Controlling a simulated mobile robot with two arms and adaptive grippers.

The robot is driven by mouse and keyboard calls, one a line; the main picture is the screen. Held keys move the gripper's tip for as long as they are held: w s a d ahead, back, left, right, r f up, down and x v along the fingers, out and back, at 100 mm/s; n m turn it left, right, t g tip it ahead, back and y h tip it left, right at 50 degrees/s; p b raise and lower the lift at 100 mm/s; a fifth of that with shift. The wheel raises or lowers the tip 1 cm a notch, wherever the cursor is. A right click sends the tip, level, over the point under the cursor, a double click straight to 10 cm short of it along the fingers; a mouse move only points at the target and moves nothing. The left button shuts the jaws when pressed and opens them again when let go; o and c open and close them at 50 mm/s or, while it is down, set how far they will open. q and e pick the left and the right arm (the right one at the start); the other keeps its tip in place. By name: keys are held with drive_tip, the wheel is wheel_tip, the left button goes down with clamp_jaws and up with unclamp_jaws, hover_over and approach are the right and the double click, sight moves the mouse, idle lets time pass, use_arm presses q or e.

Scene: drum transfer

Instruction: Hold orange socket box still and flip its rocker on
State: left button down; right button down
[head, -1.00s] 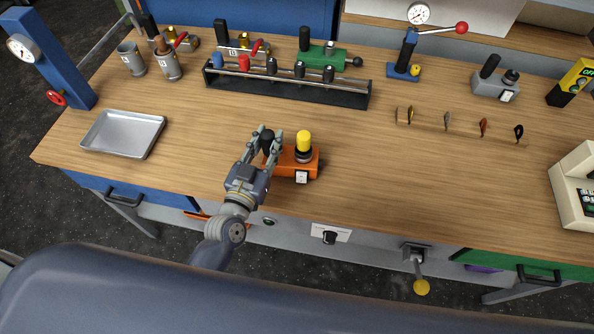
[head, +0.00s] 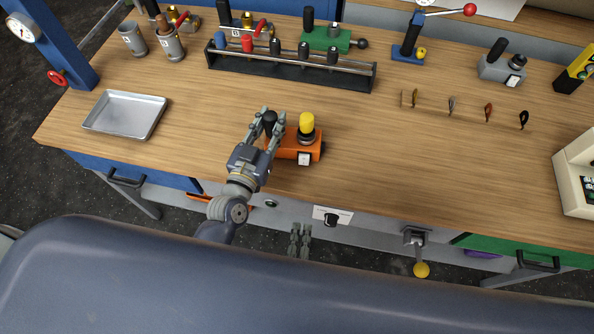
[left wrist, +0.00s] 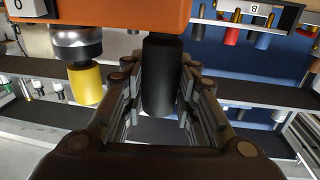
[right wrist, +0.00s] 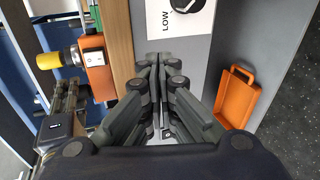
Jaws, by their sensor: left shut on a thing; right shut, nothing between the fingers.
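The orange socket box (head: 313,151) stands on the bench near its front edge. It has an upright black handle (left wrist: 162,85), a yellow-topped plug (head: 306,121) on a grey collar, and a white rocker plate (head: 304,159) on its front. My left gripper (head: 270,120) is shut on the black handle. My right gripper (head: 300,232) is shut and empty, low in front of the bench edge, apart from the box. In the right wrist view, the orange box (right wrist: 102,84) and rocker plate (right wrist: 93,56) are left of the right fingers (right wrist: 160,58). The rocker's position is too small to tell.
A metal tray (head: 126,114) lies to the left. A black rack (head: 290,70) with several tools stands behind the box. A dial plate (head: 331,217) and a yellow-knobbed lever (head: 421,269) are on the bench front.

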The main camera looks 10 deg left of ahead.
sight(297, 174)
wheel_tip(297, 174, up, 8)
drive_tip(key=a+t, duration=0.2)
drive_tip(key=shift+s+a+y, duration=0.25)
drive_tip(key=shift+s+y, duration=0.1)
drive_tip(key=shift+y, duration=0.05)
drive_tip(key=w, duration=0.4)
drive_tip(key=w+f, duration=0.1)
drive_tip(key=w, duration=0.4)
drive_tip(key=w+a+f, duration=0.1)
drive_tip(key=w, duration=0.4)
drive_tip(key=shift+w+f, duration=0.1)
drive_tip(key=shift+w, duration=0.15)
drive_tip(key=shift+s, duration=0.1)
